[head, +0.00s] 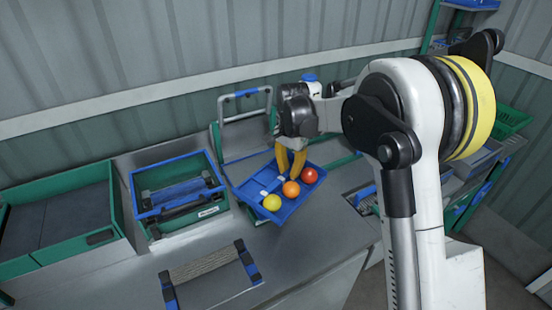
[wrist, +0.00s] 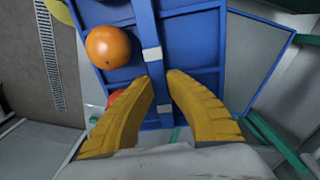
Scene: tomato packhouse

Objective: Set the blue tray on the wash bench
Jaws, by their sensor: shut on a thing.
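The blue tray (head: 250,191) hangs over the grey metal bench (head: 235,262) in the head view. A yellow tomato (head: 272,202), an orange tomato (head: 291,189) and a red tomato (head: 309,176) lie in a row in it. My gripper (head: 290,170) has yellow fingers shut on the tray's middle bar. In the wrist view the fingers (wrist: 160,84) are either side of that blue bar with white bands. The tray (wrist: 196,48) fills the middle there, with the orange tomato (wrist: 108,47) left of the bar. Whether the tray touches the bench is unclear.
A green crate with a blue rim (head: 208,218) stands left of the tray, and a larger green bin (head: 112,205) farther left. A blue-ended handled frame (head: 252,262) lies at the front. A grey upright frame (head: 220,120) stands behind. Bare bench shows before the tray.

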